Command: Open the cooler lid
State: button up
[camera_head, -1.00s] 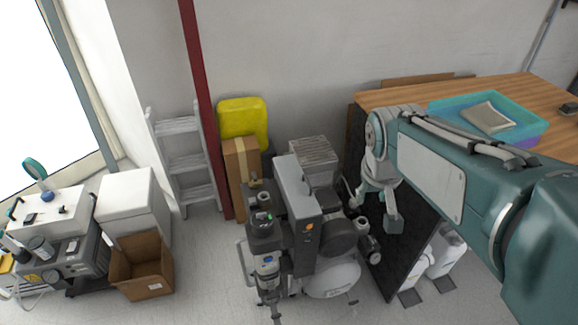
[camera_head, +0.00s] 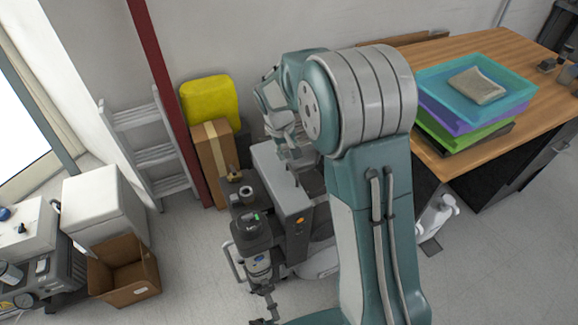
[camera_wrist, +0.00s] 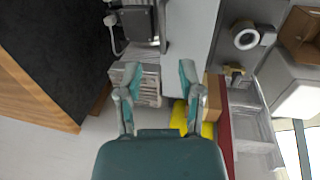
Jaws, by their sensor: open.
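A white box (camera_head: 104,208) stands on the floor at the left and looks like the cooler. Its flat top appears closed. It also shows at the upper right of the wrist view (camera_wrist: 292,88). My gripper (camera_head: 296,160) is over the compressor unit, well to the right of the white box and apart from it. In the wrist view my gripper (camera_wrist: 159,78) has its two fingers spread with nothing held. A ribbed grey part (camera_wrist: 148,86) of the compressor shows between and beyond the fingers. My arm hides part of the compressor in the head view.
An open cardboard box (camera_head: 124,272) sits in front of the white box. A ladder (camera_head: 150,150), red post (camera_head: 165,90) and yellow case (camera_head: 210,102) stand behind. A wooden table (camera_head: 470,60) is at the right.

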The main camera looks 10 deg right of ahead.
aim_at(293, 172)
jog(key=f, duration=0.8)
jog(key=shift+w+d, duration=0.15)
jog(key=shift+d, duration=0.25)
jog(key=shift+d+f, duration=0.25)
grip_shut()
